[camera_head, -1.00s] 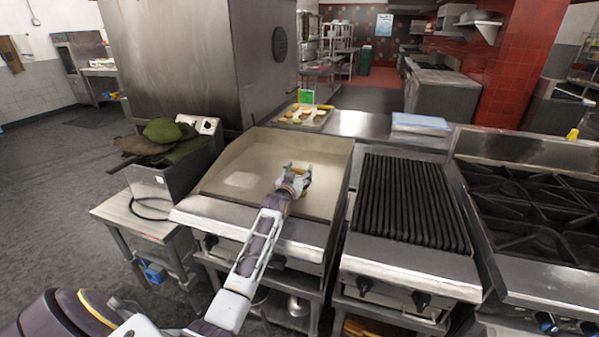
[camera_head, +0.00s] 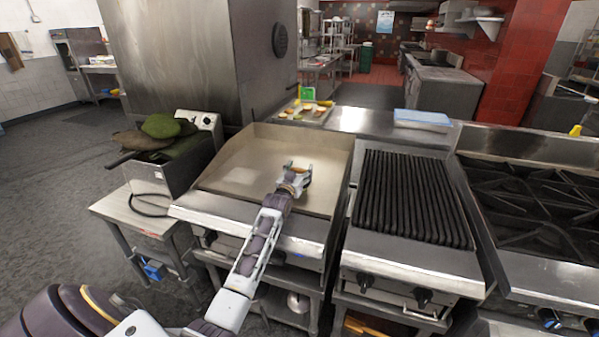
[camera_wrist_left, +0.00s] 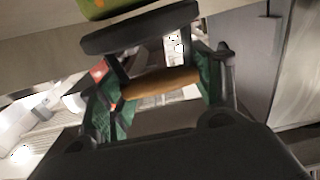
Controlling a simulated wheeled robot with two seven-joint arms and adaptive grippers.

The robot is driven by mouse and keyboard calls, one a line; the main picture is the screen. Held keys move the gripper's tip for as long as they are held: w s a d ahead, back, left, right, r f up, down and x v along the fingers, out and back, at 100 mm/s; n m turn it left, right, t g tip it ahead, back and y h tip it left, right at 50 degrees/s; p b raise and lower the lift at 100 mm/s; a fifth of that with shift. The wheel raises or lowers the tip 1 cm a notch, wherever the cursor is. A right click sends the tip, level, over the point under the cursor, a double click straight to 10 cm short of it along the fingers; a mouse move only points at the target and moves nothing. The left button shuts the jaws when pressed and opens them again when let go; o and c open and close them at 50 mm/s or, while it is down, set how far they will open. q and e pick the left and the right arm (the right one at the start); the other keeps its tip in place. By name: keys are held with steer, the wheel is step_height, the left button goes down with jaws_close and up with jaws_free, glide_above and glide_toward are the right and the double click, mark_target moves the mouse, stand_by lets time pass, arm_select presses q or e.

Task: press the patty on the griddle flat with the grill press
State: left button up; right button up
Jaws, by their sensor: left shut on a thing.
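My left gripper (camera_head: 296,177) is over the right half of the griddle (camera_head: 245,168). In the left wrist view its fingers (camera_wrist_left: 160,86) are shut on the wooden handle of the grill press. The press's dark plate (camera_wrist_left: 138,30) lies beyond the handle, across the top of that view. In the head view the gripper mostly hides the press. I cannot make out the patty; it may be hidden behind the press or gripper. I cannot tell whether the press touches anything. My right gripper is not in view.
A ridged black grill (camera_head: 412,200) stands right of the griddle, with a burner range (camera_head: 535,205) beyond. A fryer (camera_head: 165,170) stands to the left. A food tray (camera_head: 303,113) and a blue-topped box (camera_head: 422,119) are behind. A green-yellow thing (camera_wrist_left: 108,8) tops the wrist view.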

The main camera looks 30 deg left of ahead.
arm_select(q)
steer(key=shift+r, duration=0.2)
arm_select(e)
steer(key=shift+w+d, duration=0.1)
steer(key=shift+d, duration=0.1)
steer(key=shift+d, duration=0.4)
arm_select(q)
steer(key=shift+f, duration=0.2)
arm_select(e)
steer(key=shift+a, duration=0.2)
arm_select(q)
steer(key=shift+f, duration=0.1)
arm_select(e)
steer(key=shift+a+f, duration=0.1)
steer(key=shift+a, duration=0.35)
arm_select(q)
steer(key=shift+f, duration=0.1)
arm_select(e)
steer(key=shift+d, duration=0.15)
arm_select(q)
steer(key=shift+f, duration=0.25)
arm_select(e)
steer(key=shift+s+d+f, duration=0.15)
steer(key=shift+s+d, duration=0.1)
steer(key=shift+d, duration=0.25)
